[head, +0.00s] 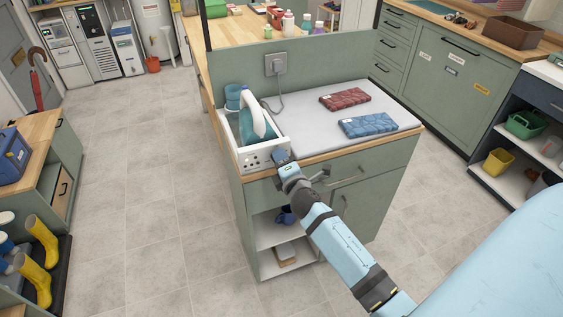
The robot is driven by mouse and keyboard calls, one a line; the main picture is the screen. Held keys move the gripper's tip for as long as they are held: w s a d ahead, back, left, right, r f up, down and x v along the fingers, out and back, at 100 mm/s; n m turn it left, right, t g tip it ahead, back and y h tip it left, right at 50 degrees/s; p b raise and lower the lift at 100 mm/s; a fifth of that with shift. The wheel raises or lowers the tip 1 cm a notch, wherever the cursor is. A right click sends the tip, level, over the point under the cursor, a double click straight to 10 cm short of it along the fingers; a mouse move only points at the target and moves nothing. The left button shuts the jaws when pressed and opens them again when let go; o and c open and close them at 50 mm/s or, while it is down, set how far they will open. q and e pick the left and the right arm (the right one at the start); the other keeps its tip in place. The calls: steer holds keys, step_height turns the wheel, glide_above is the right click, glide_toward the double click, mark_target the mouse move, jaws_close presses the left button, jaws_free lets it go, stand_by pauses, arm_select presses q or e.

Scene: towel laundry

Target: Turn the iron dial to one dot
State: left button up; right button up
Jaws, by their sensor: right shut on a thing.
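The iron (258,119), white and teal, rests in its white station (229,135) at the left end of the ironing counter. The station's front panel (262,160) carries small dark marks and faces me. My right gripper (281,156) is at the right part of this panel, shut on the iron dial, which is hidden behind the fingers. The dial's setting cannot be read. A cord runs from the iron station to a wall socket (276,64). My left gripper is not in view.
A red folded towel (345,98) and a blue folded towel (367,125) lie on the grey ironing surface (310,128). A teal cup (233,97) stands behind the iron station. Open shelves (280,235) are below the counter. Floor to the left is clear.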

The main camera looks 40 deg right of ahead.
steer(key=shift+m, duration=0.5)
steer(key=o, duration=0.9)
steer(key=b+v, duration=0.2)
steer(key=v, duration=1.2)
